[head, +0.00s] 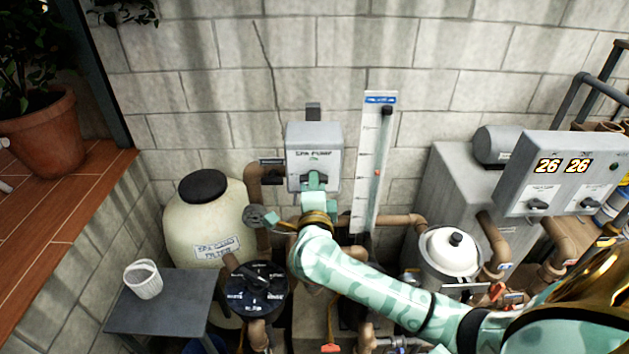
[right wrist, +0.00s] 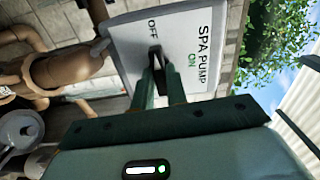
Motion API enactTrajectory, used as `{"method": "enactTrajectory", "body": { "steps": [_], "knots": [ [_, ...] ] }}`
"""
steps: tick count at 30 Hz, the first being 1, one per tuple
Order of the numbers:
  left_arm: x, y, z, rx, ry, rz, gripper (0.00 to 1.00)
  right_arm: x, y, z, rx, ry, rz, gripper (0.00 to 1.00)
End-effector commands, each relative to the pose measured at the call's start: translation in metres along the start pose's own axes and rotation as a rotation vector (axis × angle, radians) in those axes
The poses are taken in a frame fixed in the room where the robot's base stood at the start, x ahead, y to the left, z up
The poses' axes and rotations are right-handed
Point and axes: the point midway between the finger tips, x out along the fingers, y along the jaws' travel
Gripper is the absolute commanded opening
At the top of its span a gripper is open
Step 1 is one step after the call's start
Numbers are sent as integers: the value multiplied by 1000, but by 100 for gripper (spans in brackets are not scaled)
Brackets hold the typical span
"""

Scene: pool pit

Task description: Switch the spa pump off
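The spa pump switch box (head: 314,143) is a grey box on the block wall, labelled SPA PUMP. In the right wrist view its face (right wrist: 125,38) appears turned on its side, with a black OFF and a green ON beside the dark knob (right wrist: 156,54). The knob's handle seems to lie level across the box, its upper end in the wrist view near OFF; the fingers partly hide it. My right gripper (head: 315,182) is at the knob, its two narrowly spaced fingers (right wrist: 161,85) on either side of it. I cannot tell whether they grip it. My left gripper is out of view.
A ruled gauge board (head: 370,150) stands close right of the box. Below are a cream filter tank (head: 200,222), a black valve (head: 258,287) and brown pipes. A grey control panel (head: 565,170) with two "26" displays is at right. A white cup (head: 143,280) stands on a small table (head: 185,318).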

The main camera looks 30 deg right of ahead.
Motion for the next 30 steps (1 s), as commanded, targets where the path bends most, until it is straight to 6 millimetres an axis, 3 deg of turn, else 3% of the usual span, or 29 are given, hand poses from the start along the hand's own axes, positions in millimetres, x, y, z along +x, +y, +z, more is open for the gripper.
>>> {"method": "enactTrajectory", "body": {
  "steps": [1, 3, 16, 30],
  "knots": [
    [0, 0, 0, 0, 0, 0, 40, 0, 2, 0, -3, 0, 3, 25],
    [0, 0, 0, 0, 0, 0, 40, 0, 1, 0, -2, 0, 3, 40],
    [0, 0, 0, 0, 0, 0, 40, -2, 1, 0, 2, -1, 2, 40],
    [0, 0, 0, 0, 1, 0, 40, -67, 1, 0, 3, -1, 2, 40]
  ]
}}
